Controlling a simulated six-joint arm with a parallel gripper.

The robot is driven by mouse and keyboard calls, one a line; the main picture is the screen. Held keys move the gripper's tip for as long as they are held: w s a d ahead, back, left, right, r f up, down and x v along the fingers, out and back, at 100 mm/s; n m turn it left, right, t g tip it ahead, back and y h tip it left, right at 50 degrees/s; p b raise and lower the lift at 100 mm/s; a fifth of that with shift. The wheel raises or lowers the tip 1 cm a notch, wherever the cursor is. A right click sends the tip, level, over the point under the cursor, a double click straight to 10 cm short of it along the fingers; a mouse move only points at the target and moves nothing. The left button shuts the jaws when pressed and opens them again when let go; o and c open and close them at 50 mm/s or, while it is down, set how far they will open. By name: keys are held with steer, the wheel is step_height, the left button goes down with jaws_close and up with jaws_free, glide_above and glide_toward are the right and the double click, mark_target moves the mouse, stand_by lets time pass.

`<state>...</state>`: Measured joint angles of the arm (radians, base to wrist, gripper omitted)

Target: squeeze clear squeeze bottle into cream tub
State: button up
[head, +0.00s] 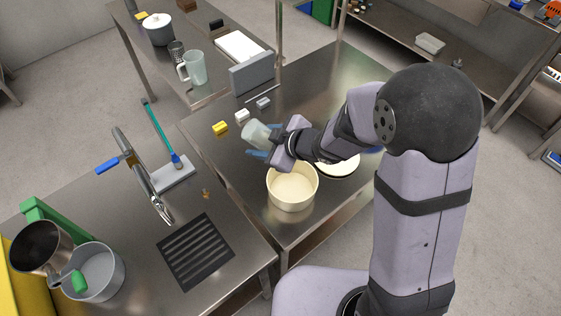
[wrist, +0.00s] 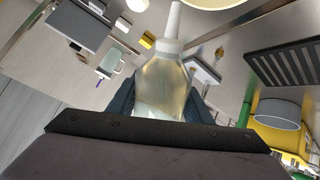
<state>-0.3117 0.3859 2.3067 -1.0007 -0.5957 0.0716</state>
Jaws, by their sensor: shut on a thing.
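The clear squeeze bottle (head: 255,132) is held tilted by my gripper (head: 264,141) above the work table. My gripper is shut on the bottle's body. In the wrist view the bottle (wrist: 164,85) shows pale yellowish contents, and its white nozzle points up the picture toward a cream rim at the top edge. The cream tub (head: 292,191) stands upright and open on the table, below and a little right of the gripper in the head view. Its rim (wrist: 208,4) is only partly in the wrist view. The nozzle is not clear in the head view.
A round cream-topped thing (head: 340,168) is partly hidden by my arm beside the tub. Yellow (head: 220,128), white (head: 242,115) and grey (head: 264,103) blocks lie behind the bottle. A grey box (head: 252,73) stands further back. A faucet (head: 143,176) rises at left.

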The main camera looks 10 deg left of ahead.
step_height(320, 180, down, 9)
steer(key=d+n+h+b, duration=0.2)
steer(key=h+b, duration=0.3)
steer(key=h, duration=0.2)
steer(key=shift+g, duration=0.3)
steer(key=shift+h, duration=0.4)
steer(key=d+r+n+h+p, duration=0.1)
steer(key=d+n+h+p, duration=0.2)
steer(key=d+h, duration=0.45)
steer(key=a+r+n+t+h, duration=0.1)
steer(key=r+h, duration=0.1)
steer(key=a+r+n+t+h, duration=0.3)
steer(key=r+t+h, duration=0.1)
steer(key=shift+w+a+r, duration=0.2)
steer(key=shift+w+r, duration=0.05)
steer(key=shift+w+a+r+n+t+h, duration=0.1)
steer(key=shift+a+r+n+t+h, duration=0.3)
steer(key=shift+r+n+t, duration=0.45)
